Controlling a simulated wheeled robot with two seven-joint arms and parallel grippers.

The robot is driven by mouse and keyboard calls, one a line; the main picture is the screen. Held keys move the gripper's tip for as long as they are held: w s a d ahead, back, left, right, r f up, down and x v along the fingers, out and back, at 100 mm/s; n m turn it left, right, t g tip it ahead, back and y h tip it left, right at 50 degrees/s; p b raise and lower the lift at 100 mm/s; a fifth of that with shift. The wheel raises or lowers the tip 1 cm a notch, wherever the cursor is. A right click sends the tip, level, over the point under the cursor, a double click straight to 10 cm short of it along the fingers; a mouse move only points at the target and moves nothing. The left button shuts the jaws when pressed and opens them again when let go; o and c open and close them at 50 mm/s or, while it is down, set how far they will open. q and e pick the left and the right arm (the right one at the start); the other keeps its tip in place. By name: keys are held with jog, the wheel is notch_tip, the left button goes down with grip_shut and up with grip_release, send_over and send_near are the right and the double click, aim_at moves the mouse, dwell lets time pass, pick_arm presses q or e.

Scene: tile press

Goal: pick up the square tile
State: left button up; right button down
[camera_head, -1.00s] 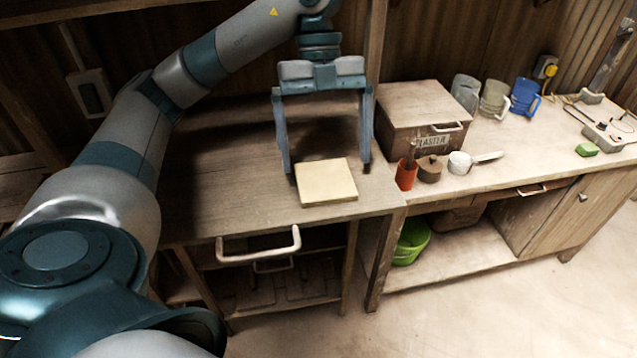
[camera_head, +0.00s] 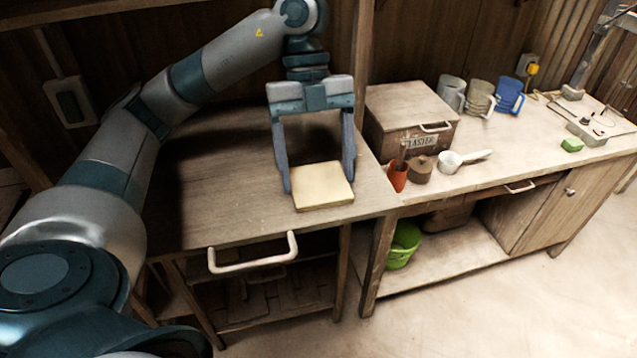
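The square tile (camera_head: 322,187) is pale cream and lies flat on the near part of the wooden workbench (camera_head: 215,205). My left gripper (camera_head: 319,186) points down over it, with one finger at the tile's left edge and the other at its right edge. The fingers look closed against the tile's sides, with no clear gap at either one. The tile appears to rest on the bench top. My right gripper is not in view.
A wooden box (camera_head: 410,115) labelled plaster stands right of the tile. Mugs (camera_head: 480,98) stand behind. A drawer handle (camera_head: 252,256) juts from the bench front. Bench left of the tile is bare.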

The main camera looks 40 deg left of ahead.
aim_at(316, 182)
pick_arm(q)
jog(key=shift+r, duration=0.2)
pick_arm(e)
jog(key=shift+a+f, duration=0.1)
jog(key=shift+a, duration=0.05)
pick_arm(q)
jog(key=shift+r+b, duration=0.35)
jog(key=shift+r, duration=0.25)
jog(key=r, duration=0.1)
jog(key=r+b, duration=0.1)
jog(key=r, duration=0.1)
jog(key=shift+s+d, duration=0.2)
jog(key=shift+s, duration=0.2)
jog(key=s+d+r+b, duration=0.2)
jog(key=s+d+r, duration=0.2)
jog(key=s, duration=0.5)
notch_tip(316, 182, up, 2)
jog(key=shift+s+d+r+b, duration=0.25)
jog(key=shift+s+d+b, duration=0.1)
jog(key=shift+b, duration=0.05)
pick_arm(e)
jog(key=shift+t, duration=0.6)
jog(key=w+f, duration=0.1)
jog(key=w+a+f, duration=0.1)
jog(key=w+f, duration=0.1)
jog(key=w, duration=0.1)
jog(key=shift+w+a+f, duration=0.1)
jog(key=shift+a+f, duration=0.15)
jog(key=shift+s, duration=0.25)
